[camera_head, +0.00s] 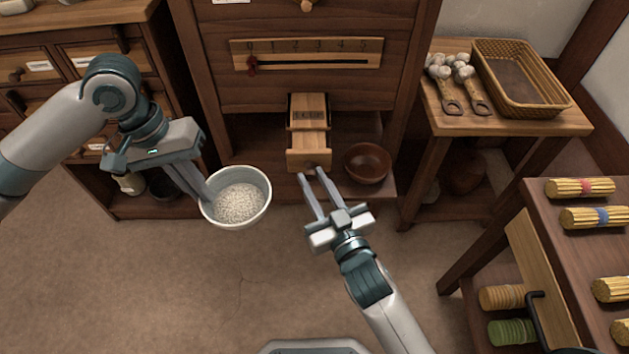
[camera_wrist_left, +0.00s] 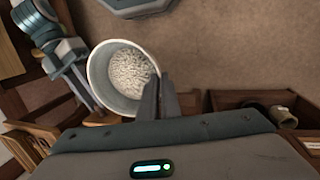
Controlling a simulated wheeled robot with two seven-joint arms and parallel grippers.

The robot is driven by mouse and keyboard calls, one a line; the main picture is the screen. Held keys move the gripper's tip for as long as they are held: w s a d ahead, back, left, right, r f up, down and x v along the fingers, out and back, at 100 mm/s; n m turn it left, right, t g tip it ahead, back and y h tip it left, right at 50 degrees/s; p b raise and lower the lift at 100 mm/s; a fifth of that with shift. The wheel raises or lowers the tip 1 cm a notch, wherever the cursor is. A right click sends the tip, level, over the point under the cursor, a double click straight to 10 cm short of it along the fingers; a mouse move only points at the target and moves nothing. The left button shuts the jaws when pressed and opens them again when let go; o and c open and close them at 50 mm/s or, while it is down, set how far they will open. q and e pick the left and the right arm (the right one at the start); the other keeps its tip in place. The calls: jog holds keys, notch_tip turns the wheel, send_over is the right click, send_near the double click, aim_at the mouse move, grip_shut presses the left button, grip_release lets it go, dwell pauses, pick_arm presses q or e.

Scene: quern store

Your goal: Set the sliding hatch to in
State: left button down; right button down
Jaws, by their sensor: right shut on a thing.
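The sliding hatch (camera_head: 309,159) is a light wooden drawer-like piece, standing out from the dark cabinet below a numbered scale. My right gripper (camera_head: 311,174) is at its front, with its jaws shut on the front knob, which the fingers mostly hide. My left gripper (camera_head: 207,196) is at the left rim of a white bucket (camera_head: 262,212) filled with pale grain. In the left wrist view, the left fingers (camera_wrist_left: 160,92) pinch the rim of the bucket (camera_wrist_left: 96,82). My right gripper also shows there at the upper left (camera_wrist_left: 84,92).
A brown bowl (camera_head: 367,163) stands on the low shelf just right of the hatch. A numbered slider scale (camera_head: 307,56) is above, its red marker near 0. A side table (camera_head: 510,122) bears a wicker basket (camera_head: 563,103). A rack stands at right. The floor in front is clear.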

aim_at(316, 162)
jog(key=shift+w+r, duration=0.1)
jog(key=shift+w, duration=0.3)
jog(key=w+p, duration=0.2)
jog(key=w, duration=0.3)
jog(key=shift+w+p, duration=0.25)
jog(key=shift+p, duration=0.05)
jog(key=c, duration=1.6)
grip_release()
jog(key=shift+o, duration=0.4)
jog(key=shift+w, duration=0.15)
